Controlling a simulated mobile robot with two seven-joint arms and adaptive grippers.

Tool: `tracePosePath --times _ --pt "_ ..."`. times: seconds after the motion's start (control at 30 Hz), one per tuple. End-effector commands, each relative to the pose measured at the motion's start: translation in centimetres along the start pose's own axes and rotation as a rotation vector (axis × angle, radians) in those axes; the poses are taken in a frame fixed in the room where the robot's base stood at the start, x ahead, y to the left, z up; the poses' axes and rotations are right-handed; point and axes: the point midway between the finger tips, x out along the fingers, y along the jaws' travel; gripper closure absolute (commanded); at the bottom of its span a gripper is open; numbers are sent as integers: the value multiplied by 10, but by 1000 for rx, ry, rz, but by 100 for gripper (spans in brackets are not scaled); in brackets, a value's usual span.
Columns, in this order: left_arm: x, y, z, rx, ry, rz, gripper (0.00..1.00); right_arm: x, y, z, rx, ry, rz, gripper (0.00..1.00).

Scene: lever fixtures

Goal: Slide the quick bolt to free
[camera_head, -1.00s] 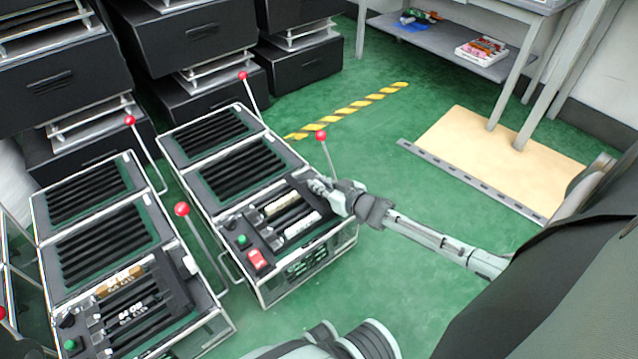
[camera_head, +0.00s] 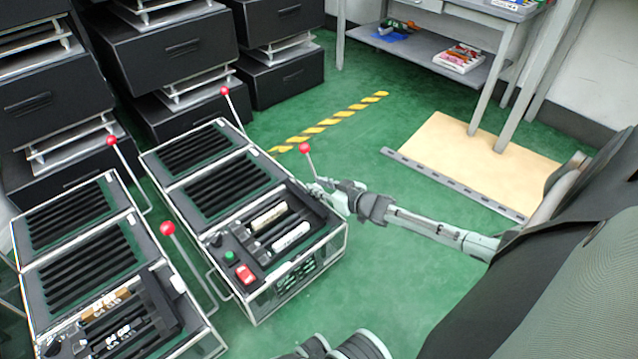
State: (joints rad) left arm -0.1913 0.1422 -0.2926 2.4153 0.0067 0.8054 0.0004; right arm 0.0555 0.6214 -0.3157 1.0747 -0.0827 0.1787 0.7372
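Two lever fixtures stand on the floor, each a dark box with a metal frame. The right fixture (camera_head: 208,188) has red-knobbed levers, a green button (camera_head: 230,257) and a red switch (camera_head: 245,275) at its near end. One lever's red knob (camera_head: 304,148) rises at its right edge. My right gripper (camera_head: 322,188) is at that edge, by the lower part of this lever. Its fingers are small and partly hidden, so their opening and any contact are unclear. I cannot make out which part is the quick bolt. My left gripper is out of view.
The left fixture (camera_head: 75,248) stands close beside, with a red-knobbed lever (camera_head: 168,228) between the two. Black drawer units (camera_head: 165,50) line the back. A wooden board (camera_head: 470,155) lies on the floor to the right. The green floor between is clear.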

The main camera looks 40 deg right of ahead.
Motion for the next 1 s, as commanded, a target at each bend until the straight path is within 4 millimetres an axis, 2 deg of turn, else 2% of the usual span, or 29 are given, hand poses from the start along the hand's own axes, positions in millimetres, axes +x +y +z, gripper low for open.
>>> tracePosePath --times 0.13,0.23,0.5,0.7,0.83,1.0 --pt "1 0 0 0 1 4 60 -6 0 0 0 0 -1 78" --pt "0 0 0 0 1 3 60 -18 0 1 -1 -1 -1 78" --pt "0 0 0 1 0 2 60 -74 0 2 -1 -4 -1 78" --pt "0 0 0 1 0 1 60 -106 0 1 0 -2 0 78" --pt "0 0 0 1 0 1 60 -117 0 0 1 0 0 78" --pt "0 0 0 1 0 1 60 -120 0 0 0 0 0 78"
